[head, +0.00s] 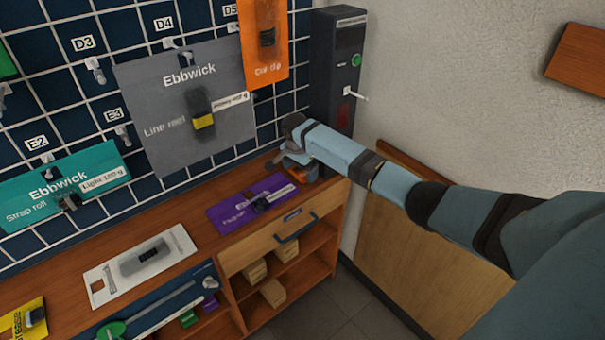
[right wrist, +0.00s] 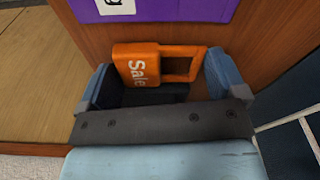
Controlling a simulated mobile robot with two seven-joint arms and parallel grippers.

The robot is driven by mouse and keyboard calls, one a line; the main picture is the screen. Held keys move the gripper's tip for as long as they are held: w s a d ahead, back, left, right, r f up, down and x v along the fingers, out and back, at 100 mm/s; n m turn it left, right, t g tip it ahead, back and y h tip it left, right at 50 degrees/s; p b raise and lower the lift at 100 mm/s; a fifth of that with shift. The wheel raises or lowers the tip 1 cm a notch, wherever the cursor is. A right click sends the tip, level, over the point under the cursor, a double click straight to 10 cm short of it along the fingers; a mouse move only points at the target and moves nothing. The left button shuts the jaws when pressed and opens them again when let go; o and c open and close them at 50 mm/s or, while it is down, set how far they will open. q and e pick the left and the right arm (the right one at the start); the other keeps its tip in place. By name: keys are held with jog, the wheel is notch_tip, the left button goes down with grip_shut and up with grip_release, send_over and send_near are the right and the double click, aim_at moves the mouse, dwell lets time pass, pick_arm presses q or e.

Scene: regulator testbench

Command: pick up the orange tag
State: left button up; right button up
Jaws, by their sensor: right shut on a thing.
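The orange tag (right wrist: 142,62) has the white word "Sale" on it and a rectangular opening at one end. In the right wrist view it lies between the two blue fingers of my right gripper (right wrist: 160,78), which is shut on it. In the head view my right gripper (head: 290,160) is over the right end of the wooden bench, in front of the dark upright unit. Only a small orange patch of the tag (head: 299,176) shows there, the rest hidden by the gripper. My left gripper is not in view.
A purple card (head: 253,203) lies on the bench left of the gripper. A dark upright unit (head: 337,65) with a green button and a lever stands close behind. A pegboard with hanging grey (head: 165,120), orange (head: 262,20) and teal (head: 93,170) cards rises behind the bench.

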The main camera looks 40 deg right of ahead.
aim_at(302, 173)
jog(key=shift+s+r+p, duration=0.2)
jog(key=shift+r+p, duration=0.1)
jog(key=shift+r, duration=0.2)
jog(key=r, duration=0.2)
jog(key=r+p, duration=0.1)
jog(key=r, duration=0.3)
jog(key=shift+s, duration=0.3)
pick_arm(q)
jog(key=p, duration=0.1)
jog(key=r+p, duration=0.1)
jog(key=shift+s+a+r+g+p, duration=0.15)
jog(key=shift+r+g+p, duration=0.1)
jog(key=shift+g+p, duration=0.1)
pick_arm(e)
jog(key=s, duration=0.6)
jog(key=s+d, duration=0.1)
jog(key=s, duration=1.2)
jog(key=shift+d, duration=0.25)
